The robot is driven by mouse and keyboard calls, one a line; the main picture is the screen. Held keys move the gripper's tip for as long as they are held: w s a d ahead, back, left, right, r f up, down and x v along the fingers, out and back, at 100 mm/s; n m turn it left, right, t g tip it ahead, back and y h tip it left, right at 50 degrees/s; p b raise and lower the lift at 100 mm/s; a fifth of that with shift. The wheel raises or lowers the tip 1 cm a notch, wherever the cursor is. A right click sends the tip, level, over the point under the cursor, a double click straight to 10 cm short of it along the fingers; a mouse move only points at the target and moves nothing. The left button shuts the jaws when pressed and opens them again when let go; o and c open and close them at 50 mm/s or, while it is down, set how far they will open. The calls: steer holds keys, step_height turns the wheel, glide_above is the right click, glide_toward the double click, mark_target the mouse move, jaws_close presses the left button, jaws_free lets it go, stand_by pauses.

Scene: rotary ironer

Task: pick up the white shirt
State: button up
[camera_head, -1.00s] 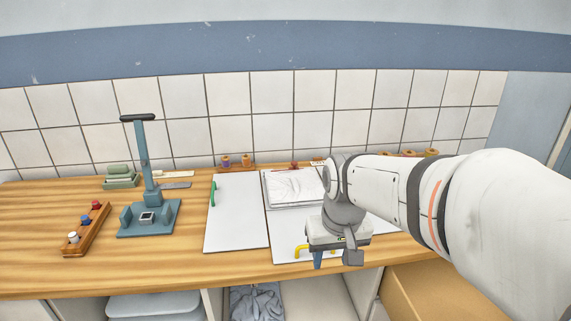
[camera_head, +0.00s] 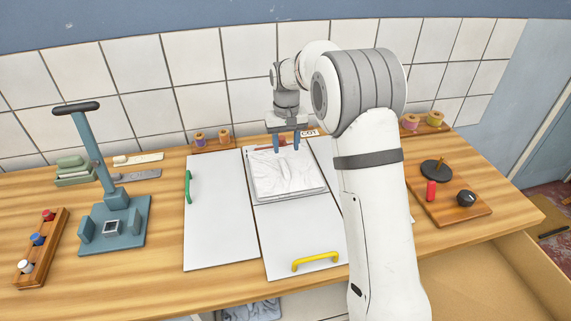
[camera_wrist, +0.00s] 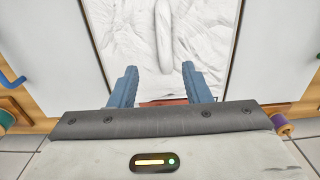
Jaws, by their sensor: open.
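The white shirt (camera_head: 283,174) lies flat and wrinkled on the middle white board (camera_head: 290,224), towards its back end. It also shows in the wrist view (camera_wrist: 195,38), with a raised fold running along its middle. My gripper (camera_head: 287,143) is above the back edge of the shirt, near the wall. Its two blue fingers (camera_wrist: 158,88) are apart with nothing between them. In the wrist view the fingertips overlap the near end of the shirt. I cannot tell how high above the cloth they are.
A white board with a green handle (camera_head: 187,187) lies to the left, and a yellow handle (camera_head: 315,262) is at the middle board's front. A teal press (camera_head: 112,215) and a wooden rack (camera_head: 40,248) stand further left. Spools (camera_head: 423,121) and a wooden knob panel (camera_head: 449,195) are at right.

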mark_target(284, 164)
steer(key=f, duration=0.2)
steer(key=f+p, duration=0.1)
steer(key=f, duration=0.3)
steer(key=shift+s+a+f, duration=0.15)
steer(key=shift+a+f, duration=0.2)
steer(key=shift+c, duration=0.5)
jaws_close()
